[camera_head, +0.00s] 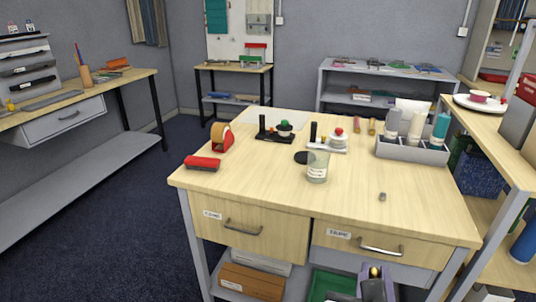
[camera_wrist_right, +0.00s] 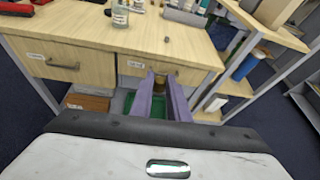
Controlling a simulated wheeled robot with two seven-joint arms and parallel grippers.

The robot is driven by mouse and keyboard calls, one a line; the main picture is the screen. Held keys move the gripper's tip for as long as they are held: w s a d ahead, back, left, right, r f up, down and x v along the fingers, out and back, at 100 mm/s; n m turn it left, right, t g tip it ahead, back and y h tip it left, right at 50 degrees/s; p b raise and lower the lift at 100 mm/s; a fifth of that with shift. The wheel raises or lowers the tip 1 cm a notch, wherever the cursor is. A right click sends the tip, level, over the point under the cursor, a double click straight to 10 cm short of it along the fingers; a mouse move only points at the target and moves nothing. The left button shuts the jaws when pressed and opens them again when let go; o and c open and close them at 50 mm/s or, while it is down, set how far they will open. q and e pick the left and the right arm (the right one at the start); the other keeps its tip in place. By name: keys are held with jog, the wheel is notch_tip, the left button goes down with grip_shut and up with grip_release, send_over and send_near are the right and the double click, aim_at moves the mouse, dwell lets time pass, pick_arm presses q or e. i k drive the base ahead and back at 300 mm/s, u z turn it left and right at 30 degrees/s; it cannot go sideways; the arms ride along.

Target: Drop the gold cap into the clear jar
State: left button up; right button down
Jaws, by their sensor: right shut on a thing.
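The clear jar (camera_head: 317,168) stands upright on the wooden workbench, near its middle, with a pale label on its side. It also shows at the top of the right wrist view (camera_wrist_right: 120,13). My right gripper (camera_head: 375,275), with purple fingers, is low in front of the bench's right drawer. It is shut on the small gold cap (camera_head: 375,271), which shows between the fingertips; in the wrist view the cap (camera_wrist_right: 159,80) looks dark gold. The cap is apart from the jar, nearer to me and to the right. My left gripper is in neither view.
A small grey piece (camera_head: 382,197) lies near the bench's front right. A black disc (camera_head: 303,157) lies beside the jar. A grey caddy of bottles (camera_head: 412,150), a red stapler-like object (camera_head: 202,163) and a tape dispenser (camera_head: 222,138) stand around. The bench's front middle is clear.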

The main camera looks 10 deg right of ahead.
aim_at(323, 179)
jog(key=u, duration=1.25)
jog(key=i, duration=0.9)
jog(key=z, duration=1)
jog(key=i, duration=0.55)
jog(key=z, duration=0.6)
